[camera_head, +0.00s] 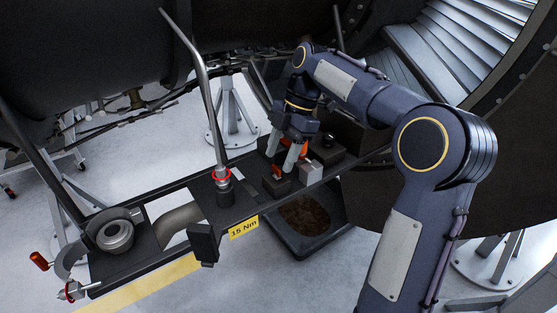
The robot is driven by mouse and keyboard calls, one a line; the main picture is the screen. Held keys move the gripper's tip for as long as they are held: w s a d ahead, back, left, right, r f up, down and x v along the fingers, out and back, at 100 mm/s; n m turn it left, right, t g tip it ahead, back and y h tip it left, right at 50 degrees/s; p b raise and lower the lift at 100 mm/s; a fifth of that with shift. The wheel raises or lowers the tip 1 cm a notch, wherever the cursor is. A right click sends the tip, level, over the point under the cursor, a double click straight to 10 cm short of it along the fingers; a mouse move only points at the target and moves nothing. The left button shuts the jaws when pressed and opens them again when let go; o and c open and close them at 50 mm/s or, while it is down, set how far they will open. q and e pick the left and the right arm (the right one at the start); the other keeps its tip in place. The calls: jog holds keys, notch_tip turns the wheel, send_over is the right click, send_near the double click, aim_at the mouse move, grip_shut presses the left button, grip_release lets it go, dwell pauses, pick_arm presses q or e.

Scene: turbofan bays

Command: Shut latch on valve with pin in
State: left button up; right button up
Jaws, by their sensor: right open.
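My right gripper (291,160) points down over the right end of the dark shelf, its two pale fingers apart. Small block-shaped units stand there: a dark block (277,187) with a red part (277,172) on top, a grey block (310,174), and a larger dark block with a round knob (327,141). Another red-orange part (304,148) shows beside the right finger. I cannot tell which unit is the valve with its pin in, nor how its latch stands; the gripper hides part of them. My left gripper is out of view.
A pole with a red ring (221,176) stands mid-shelf. A yellow "15 Nm" label (243,228) marks the front edge. A dark tray (333,238) lies below; engine casing is behind.

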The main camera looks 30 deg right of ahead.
jog(key=v, duration=0.5)
jog(key=shift+r, duration=0.3)
